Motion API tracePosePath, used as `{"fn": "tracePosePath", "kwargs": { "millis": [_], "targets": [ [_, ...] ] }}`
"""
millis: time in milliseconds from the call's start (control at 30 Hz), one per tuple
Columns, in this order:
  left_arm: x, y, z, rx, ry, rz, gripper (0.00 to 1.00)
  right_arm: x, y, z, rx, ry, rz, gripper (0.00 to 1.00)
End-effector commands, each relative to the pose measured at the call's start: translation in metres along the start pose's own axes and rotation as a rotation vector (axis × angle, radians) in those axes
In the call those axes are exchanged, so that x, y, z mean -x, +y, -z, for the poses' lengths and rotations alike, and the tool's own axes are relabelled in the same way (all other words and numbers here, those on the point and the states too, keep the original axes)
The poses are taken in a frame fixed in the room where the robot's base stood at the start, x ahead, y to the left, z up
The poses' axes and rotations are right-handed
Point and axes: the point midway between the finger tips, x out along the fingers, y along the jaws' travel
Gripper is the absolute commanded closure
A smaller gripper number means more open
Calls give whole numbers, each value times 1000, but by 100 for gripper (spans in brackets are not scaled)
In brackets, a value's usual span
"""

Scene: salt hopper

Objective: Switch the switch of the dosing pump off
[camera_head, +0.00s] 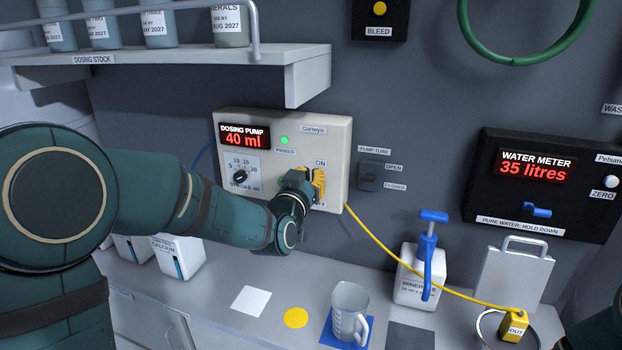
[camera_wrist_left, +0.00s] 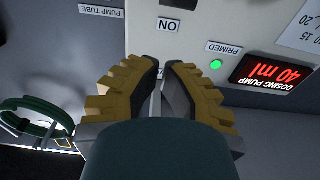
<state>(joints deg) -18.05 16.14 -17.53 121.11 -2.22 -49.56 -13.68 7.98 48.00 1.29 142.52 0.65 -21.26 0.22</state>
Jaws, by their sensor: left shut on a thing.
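The dosing pump (camera_head: 338,140) is a cream box on the back wall with a red display reading 40 ml and a lit green light. Its ON label (camera_head: 320,163) shows just above my left gripper (camera_head: 313,180), which is at the switch on the lower right of its face. In the left wrist view the picture is upside down; the gripper (camera_wrist_left: 160,78) is shut with the small switch lever between its yellow-padded fingers. The fingers hide most of the lever, so I cannot tell its position. My right gripper is not in view.
A pump tube switch box (camera_head: 370,176) is right of the pump. A shelf (camera_head: 200,77) with bottles overhangs at upper left. Below are a measuring jug (camera_head: 348,310), a mineral pump bottle (camera_head: 415,285) and a yellow tube (camera_head: 400,262). The water meter (camera_head: 500,205) is at right.

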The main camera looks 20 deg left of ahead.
Motion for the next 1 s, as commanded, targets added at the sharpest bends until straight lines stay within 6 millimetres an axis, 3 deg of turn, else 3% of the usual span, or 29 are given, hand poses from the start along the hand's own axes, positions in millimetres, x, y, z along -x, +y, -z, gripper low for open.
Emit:
{"fn": "tracePosePath", "kwargs": {
  "millis": [200, 500, 733, 1000],
  "targets": [
    [-41, 0, 1, -3, -1, 0, 100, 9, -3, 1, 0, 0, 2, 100],
    [-83, 0, 0, -2, 0, 0, 100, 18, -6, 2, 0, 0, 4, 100],
    [-63, 0, -23, -1, -3, 0, 100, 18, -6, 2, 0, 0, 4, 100],
    [-55, 0, -31, -1, 1, -1, 100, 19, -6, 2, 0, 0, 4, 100]
  ]
}}
